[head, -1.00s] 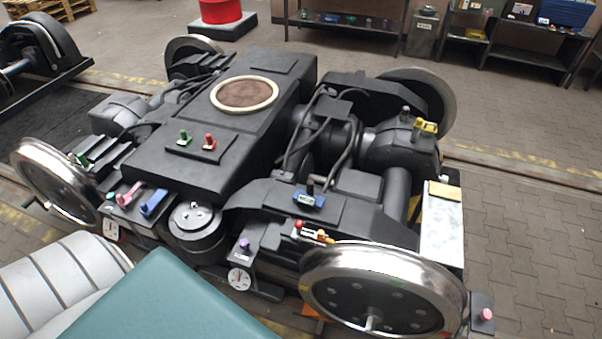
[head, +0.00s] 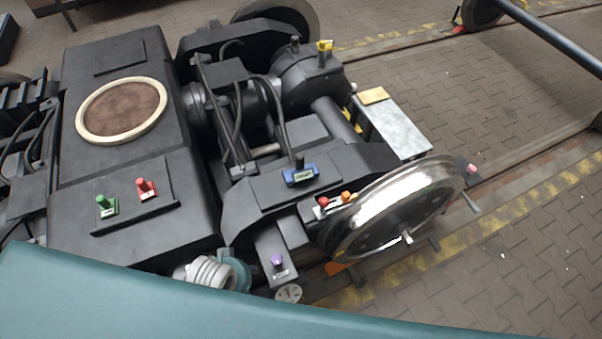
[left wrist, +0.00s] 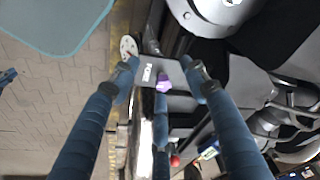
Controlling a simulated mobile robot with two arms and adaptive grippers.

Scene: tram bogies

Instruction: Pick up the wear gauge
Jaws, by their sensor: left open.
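No readable label tells me which item is the wear gauge. A purple-knobbed item (head: 278,262) stands on a dark bracket beside the near wheel. In the left wrist view the purple knob (left wrist: 163,83) lies between my fingers, with a small white label beside it; I see no contact. A blue item with a small display (head: 301,176) sits on the bogie frame. My left gripper (head: 236,264) is partly hidden behind my teal body in the head view. In the left wrist view the left gripper (left wrist: 160,68) is open and empty. My right gripper is out of view.
A white dial (head: 289,293) is just below the purple item. The shiny wheel (head: 437,184) stands to its right. Red and orange knobs (head: 335,200) are close to the wheel. Green (head: 105,205) and red (head: 146,188) items sit on the bogie. Paved floor (head: 540,260) is clear at right.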

